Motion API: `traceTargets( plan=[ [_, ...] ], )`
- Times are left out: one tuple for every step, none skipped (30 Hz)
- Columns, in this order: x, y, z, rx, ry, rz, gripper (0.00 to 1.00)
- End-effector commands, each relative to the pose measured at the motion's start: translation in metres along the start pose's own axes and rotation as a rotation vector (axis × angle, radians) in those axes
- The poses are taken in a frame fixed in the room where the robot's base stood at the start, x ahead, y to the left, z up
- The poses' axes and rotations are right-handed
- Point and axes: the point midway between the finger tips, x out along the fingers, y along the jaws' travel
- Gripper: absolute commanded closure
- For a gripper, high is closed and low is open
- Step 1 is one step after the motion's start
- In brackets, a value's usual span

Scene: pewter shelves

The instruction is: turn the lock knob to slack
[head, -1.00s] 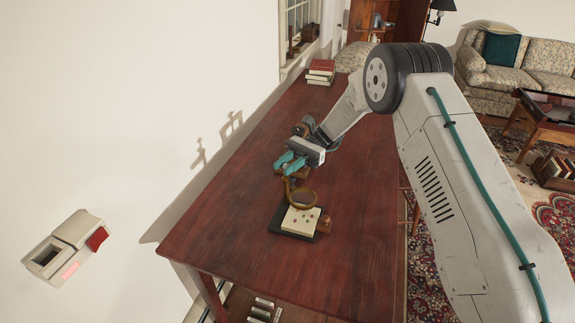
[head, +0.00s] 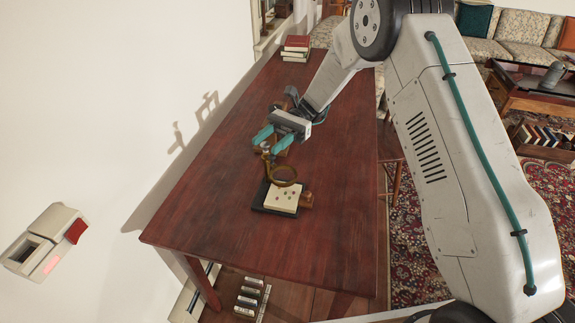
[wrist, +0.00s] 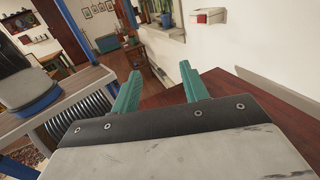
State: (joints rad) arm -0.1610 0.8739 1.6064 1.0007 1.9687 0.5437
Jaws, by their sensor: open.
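A brass magnifier stand (head: 268,168) with a ring-shaped lens frame stands on the dark red table in the head view. A pale card with small coloured spots (head: 282,196) lies on its dark base, with a brownish round piece (head: 306,201) at its right. My gripper (head: 271,141) is open, its two teal fingers apart, at the upper end of the stand. The fingers partly cover this end, and I cannot clearly pick out the lock knob or tell whether they touch it. The wrist view shows the gripper (wrist: 160,76) with nothing between its fingers.
The table (head: 320,215) has much bare room at its front and right. Books (head: 296,46) are stacked at its far end. A white wall runs along its left side, with a pale box with a red part (head: 45,240) at lower left. A rug (head: 430,220) lies on the right.

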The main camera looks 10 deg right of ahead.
Motion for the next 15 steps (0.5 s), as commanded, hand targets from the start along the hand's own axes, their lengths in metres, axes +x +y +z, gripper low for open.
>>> traceTargets(
  plan=[
    [0.007, 0.011, 0.003, 0.001, -0.001, 0.000, 0.56],
    [0.011, 0.018, 0.003, 0.002, -0.002, -0.001, 0.56],
    [0.016, 0.026, 0.004, 0.002, -0.001, -0.001, 0.56],
    [0.020, 0.033, 0.005, 0.002, -0.001, -0.001, 0.56],
    [0.024, 0.039, 0.005, 0.002, -0.001, 0.000, 0.56],
    [0.029, 0.047, 0.006, 0.001, -0.002, -0.001, 0.56],
    [0.033, 0.052, 0.007, 0.001, -0.001, -0.001, 0.56],
    [0.037, 0.058, 0.007, 0.001, -0.001, -0.001, 0.56],
    [0.041, 0.065, 0.008, 0.001, -0.001, -0.001, 0.56],
    [0.044, 0.070, 0.009, 0.001, -0.001, 0.000, 0.56],
    [0.047, 0.075, 0.009, 0.001, -0.001, 0.000, 0.56],
    [0.051, 0.080, 0.009, 0.001, -0.001, 0.000, 0.56],
    [0.053, 0.083, 0.010, 0.000, -0.001, 0.000, 0.56],
    [0.055, 0.086, 0.010, 0.000, 0.000, -0.001, 0.56],
    [0.057, 0.090, 0.010, 0.000, 0.000, -0.001, 0.56]
  ],
)
